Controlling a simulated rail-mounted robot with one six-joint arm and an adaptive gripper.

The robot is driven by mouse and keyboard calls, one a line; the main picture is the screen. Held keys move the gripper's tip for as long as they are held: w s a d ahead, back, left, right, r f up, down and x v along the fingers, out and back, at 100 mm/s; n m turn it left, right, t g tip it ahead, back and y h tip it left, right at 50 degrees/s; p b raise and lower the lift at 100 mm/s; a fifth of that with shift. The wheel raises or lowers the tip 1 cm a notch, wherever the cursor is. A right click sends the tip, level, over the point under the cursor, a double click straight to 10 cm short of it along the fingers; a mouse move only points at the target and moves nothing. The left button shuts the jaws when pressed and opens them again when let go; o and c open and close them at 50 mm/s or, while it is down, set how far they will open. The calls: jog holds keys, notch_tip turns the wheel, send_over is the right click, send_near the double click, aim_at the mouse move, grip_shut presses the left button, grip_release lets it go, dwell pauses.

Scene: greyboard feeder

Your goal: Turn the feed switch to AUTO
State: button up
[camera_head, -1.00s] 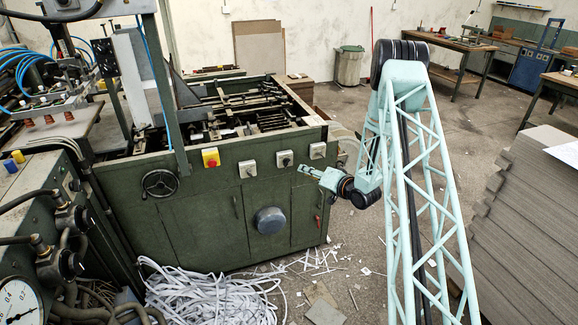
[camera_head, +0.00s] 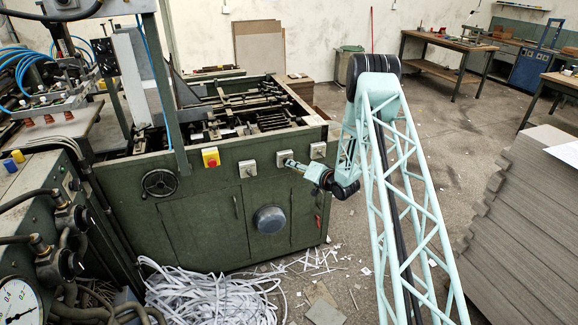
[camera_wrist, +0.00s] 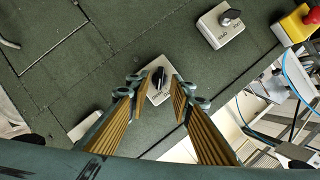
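A white switch box with a black rotary knob (camera_wrist: 159,75) sits between my fingertips in the wrist view; its lettering is too small to read surely. In the head view this is the middle switch box (camera_head: 284,154) on the green machine's front panel. My gripper (camera_wrist: 161,84) is open, with one finger on each side of the knob and a gap visible to each. In the head view my gripper (camera_head: 291,163) is right at the box and covers part of it. Whether a fingertip touches the box cannot be told.
Another rotary switch box (camera_head: 247,168) is to the left, and a third white box (camera_head: 318,151) is close on the right. A red button on a yellow box (camera_head: 210,157) is farther left. Paper strips (camera_head: 210,295) lie on the floor. Stacked greyboard (camera_head: 525,225) stands at right.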

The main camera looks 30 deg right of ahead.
jog(key=shift+x, duration=1.95)
jog(key=shift+c, duration=0.3)
jog(key=shift+r, duration=0.1)
jog(key=c, duration=0.5)
jog(key=shift+o, duration=0.2)
